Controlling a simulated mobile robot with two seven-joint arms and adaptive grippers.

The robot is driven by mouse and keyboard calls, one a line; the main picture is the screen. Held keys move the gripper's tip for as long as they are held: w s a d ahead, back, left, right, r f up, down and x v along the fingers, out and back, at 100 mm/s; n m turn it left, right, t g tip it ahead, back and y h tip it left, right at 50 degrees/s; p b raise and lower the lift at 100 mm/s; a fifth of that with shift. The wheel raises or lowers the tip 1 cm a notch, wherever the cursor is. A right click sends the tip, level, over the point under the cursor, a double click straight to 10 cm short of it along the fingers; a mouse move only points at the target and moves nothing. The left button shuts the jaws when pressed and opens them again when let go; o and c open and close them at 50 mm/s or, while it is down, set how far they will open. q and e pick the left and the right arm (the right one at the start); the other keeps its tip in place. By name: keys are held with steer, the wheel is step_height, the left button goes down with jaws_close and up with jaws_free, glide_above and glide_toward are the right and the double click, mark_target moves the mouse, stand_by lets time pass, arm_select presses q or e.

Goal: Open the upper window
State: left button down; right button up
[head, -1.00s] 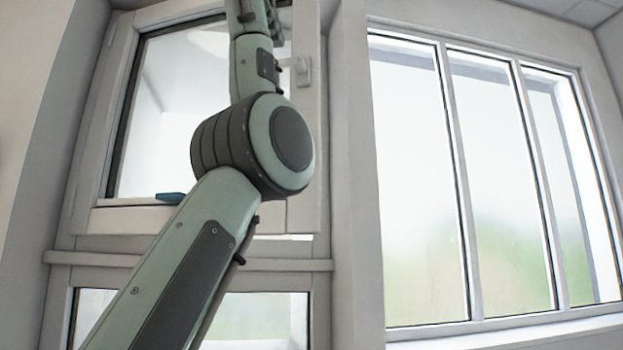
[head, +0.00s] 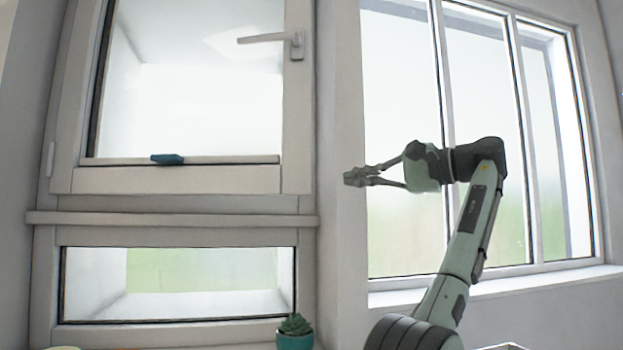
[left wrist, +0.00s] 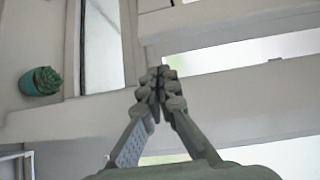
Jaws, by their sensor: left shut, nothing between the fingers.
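The upper window (head: 69,120) fills the upper left of the head view, a white-framed sash with a large pane. It looks flush in its frame; I cannot tell whether it is slightly ajar. Its handle (head: 270,39) lies horizontal at the sash's right side, pointing left. My left gripper (head: 352,178) is to the right of and lower than the handle, pointing left, clear of the sash. It is shut and empty; its fingers meet in the left wrist view (left wrist: 158,80). My right gripper is not in view.
A lower window (head: 180,285) is beneath a ledge (head: 170,218). A small dark blue block (head: 168,159) rests at the upper pane's bottom edge. A potted succulent (head: 295,332) stands at the bottom. A large three-pane window (head: 374,297) is behind my arm.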

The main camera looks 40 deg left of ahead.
mark_target(311, 182)
arm_select(q)
steer(key=shift+n+g, duration=0.3)
steer(key=shift+g, duration=0.2)
steer(key=s+a, duration=0.1)
steer(key=a, duration=0.1)
steer(key=s+a, duration=0.4)
steer(key=a, duration=0.1)
steer(key=shift+a+f, duration=0.1)
steer(key=shift+f, duration=0.25)
steer(key=shift+s, duration=0.1)
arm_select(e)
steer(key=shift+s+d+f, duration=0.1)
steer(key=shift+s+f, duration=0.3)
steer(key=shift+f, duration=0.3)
